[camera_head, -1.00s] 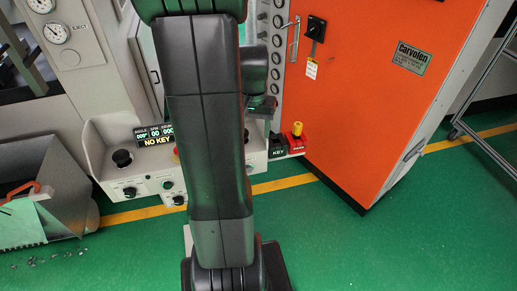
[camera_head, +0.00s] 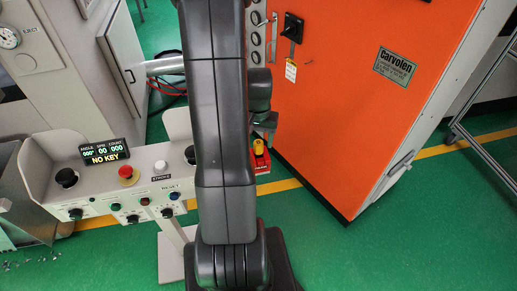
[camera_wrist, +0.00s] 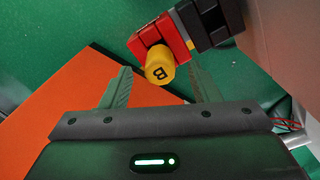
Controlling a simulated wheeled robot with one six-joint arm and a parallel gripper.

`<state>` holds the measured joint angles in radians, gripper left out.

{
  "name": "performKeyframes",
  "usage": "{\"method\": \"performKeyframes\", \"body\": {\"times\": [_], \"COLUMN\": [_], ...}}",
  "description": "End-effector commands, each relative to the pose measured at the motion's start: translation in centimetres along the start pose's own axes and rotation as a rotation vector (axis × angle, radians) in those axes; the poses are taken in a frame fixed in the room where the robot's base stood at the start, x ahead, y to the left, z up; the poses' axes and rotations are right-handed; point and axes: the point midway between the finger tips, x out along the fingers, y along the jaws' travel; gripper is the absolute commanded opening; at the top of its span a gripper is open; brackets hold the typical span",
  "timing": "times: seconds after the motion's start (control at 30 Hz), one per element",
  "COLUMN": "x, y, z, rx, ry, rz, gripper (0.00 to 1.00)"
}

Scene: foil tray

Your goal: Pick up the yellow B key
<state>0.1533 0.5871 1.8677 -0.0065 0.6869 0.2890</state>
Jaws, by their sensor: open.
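The yellow B key (camera_head: 258,147) stands in a red holder (camera_head: 262,166) beside the console. In the wrist view its round yellow end (camera_wrist: 160,69), marked with a B, shows at upper middle, against the red block (camera_wrist: 165,38). My gripper (camera_head: 266,122) is just above and beside the key in the head view, partly behind my own arm. In the wrist view my gripper (camera_wrist: 159,70) is open, with one finger on each side of the key in the picture and a gap on both sides. I cannot tell the remaining depth between the fingertips and the key.
A black block (camera_wrist: 212,20) adjoins the red holder. The console (camera_head: 130,190) has a display reading NO KEY (camera_head: 105,154) and several knobs. The orange cabinet (camera_head: 370,100) rises close on the right. Green floor (camera_head: 420,230) is clear at the lower right.

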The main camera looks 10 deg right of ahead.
Motion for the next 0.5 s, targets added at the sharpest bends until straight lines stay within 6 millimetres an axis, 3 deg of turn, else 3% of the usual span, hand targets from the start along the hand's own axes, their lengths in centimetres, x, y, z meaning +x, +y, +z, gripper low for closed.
{"method": "performKeyframes", "body": {"times": [0.3, 0.5], "x": [3.7, 4.3], "y": [0.0, 0.0], "z": [0.2, 0.2], "rx": [0.0, 0.0], "ry": [-0.004, -0.001], "rz": [0.001, 0.0], "gripper": [0.56, 0.56]}}
